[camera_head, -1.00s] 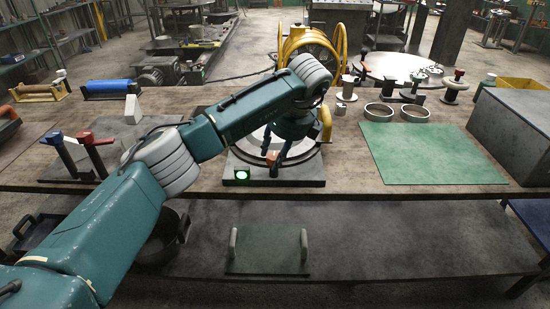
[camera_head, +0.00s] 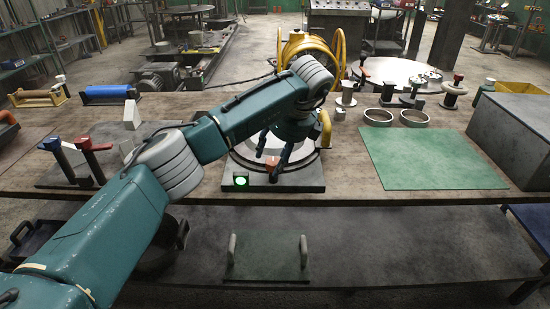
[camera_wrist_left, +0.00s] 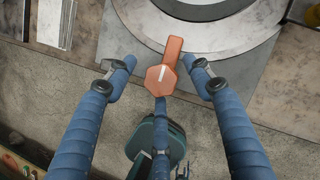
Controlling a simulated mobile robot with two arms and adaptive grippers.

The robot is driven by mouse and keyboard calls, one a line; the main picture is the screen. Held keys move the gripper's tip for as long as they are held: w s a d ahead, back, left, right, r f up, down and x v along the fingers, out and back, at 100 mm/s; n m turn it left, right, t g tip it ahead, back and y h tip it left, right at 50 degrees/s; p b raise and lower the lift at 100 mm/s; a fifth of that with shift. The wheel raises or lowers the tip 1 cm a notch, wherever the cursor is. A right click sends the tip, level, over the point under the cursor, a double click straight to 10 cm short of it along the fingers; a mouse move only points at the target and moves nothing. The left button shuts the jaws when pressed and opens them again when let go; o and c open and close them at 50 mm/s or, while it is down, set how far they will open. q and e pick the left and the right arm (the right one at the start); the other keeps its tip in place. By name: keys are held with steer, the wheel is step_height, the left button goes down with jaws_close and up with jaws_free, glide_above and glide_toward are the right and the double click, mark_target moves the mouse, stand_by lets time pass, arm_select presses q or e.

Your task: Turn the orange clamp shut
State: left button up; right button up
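The orange clamp (camera_wrist_left: 166,70) shows in the left wrist view, at the edge of a grey plate with a round disc (camera_wrist_left: 200,38). It has a hexagonal head with a white line, and its lever points up and slightly right in that view. In the head view the clamp (camera_head: 271,164) is a small orange patch at the front of the plate (camera_head: 305,179). My left gripper (camera_wrist_left: 155,65) is open, with its blue fingers on either side of the clamp and apart from it. It also shows above the plate in the head view (camera_head: 268,163). My right gripper is not in view.
A green-lit box (camera_head: 240,179) sits at the plate's front left corner. A green mat (camera_head: 430,157) and two metal rings (camera_head: 379,117) lie to the right. Red and blue handles (camera_head: 88,145) stand at the left. A yellow wheel frame (camera_head: 309,48) stands behind.

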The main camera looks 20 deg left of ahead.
arm_select(q)
steer(key=v, duration=1.2)
